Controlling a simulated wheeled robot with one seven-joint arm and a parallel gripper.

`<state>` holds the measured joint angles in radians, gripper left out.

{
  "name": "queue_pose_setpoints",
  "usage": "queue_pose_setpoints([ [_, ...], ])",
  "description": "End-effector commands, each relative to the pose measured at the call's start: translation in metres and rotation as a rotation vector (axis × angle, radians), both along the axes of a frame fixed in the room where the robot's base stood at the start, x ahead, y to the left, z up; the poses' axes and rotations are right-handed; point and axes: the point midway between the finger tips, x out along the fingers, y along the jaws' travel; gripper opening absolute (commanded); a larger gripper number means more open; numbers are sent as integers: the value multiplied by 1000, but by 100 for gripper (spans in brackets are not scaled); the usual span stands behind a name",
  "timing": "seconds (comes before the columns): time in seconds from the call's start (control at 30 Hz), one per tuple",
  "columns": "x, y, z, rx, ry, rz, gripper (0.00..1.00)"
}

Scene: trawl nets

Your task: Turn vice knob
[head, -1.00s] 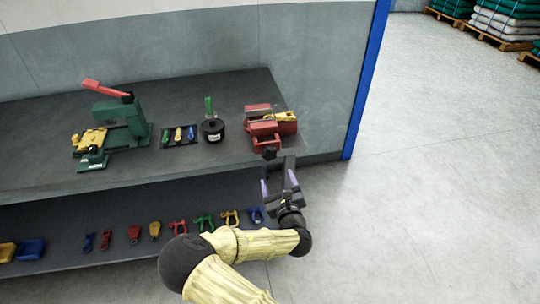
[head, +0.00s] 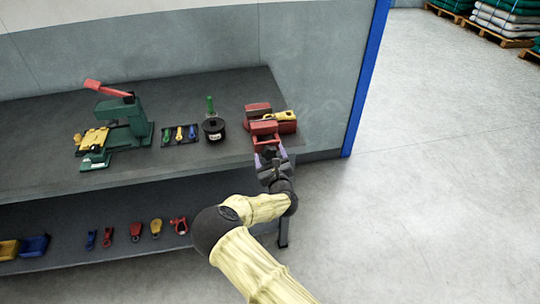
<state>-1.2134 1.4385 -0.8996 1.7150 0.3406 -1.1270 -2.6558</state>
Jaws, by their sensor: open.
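The red vice (head: 264,128) stands at the right end of the grey workbench, with a yellow piece (head: 279,116) at its jaws. Its dark knob (head: 269,151) faces front, toward my arm. My gripper (head: 270,160) is open at the bench's front edge, right at the knob, with a purple finger on either side of it. The gripper partly hides the knob, and I cannot tell whether the fingers touch it.
A black pot (head: 213,130), a small tool tray (head: 181,134) and a green press with a red lever (head: 128,119) stand left on the bench (head: 200,172). Several shackles lie on the lower shelf (head: 110,217).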

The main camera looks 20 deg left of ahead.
Motion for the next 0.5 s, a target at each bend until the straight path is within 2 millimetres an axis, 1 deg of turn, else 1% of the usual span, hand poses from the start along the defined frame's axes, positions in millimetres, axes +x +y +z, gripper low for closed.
queue_pose_setpoints([
  [0.17,0,0,0,0,0,0,72],
  [0.2,0,0,0,0,0,0,68],
  [0.27,0,0,0,0,0,0,57],
  [0.4,0,0,0,0,0,0,29],
  [0.43,0,0,0,0,0,0,28],
  [0.5,0,0,0,1,1,0,28],
])
